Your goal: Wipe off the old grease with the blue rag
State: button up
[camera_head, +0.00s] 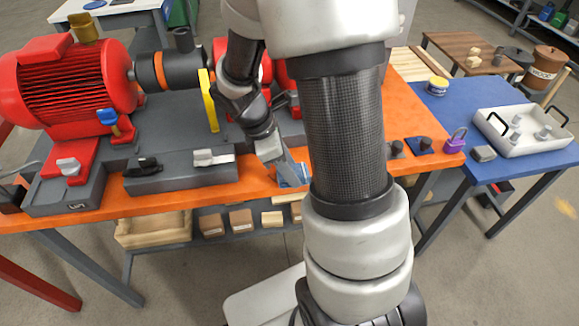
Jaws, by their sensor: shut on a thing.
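The blue rag (293,176) is at the front edge of the orange bench, beside my forearm. My gripper (283,168) reaches down to it and is shut on it. The rag is low over or on the orange bench top (225,196); I cannot tell whether it touches. My arm hides the bench to the right of the rag. I cannot make out the old grease in this view.
A red motor (75,80) and dark pump with a yellow guard (208,100) stand behind and left of my gripper. Grey blocks with levers (180,172) lie left. A blue table (455,110) at right holds a white tray (525,142) and purple padlock (456,140).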

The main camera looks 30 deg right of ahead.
jog(key=shift+f+b, duration=0.7)
jog(key=shift+f, duration=0.3)
dwell(0.3)
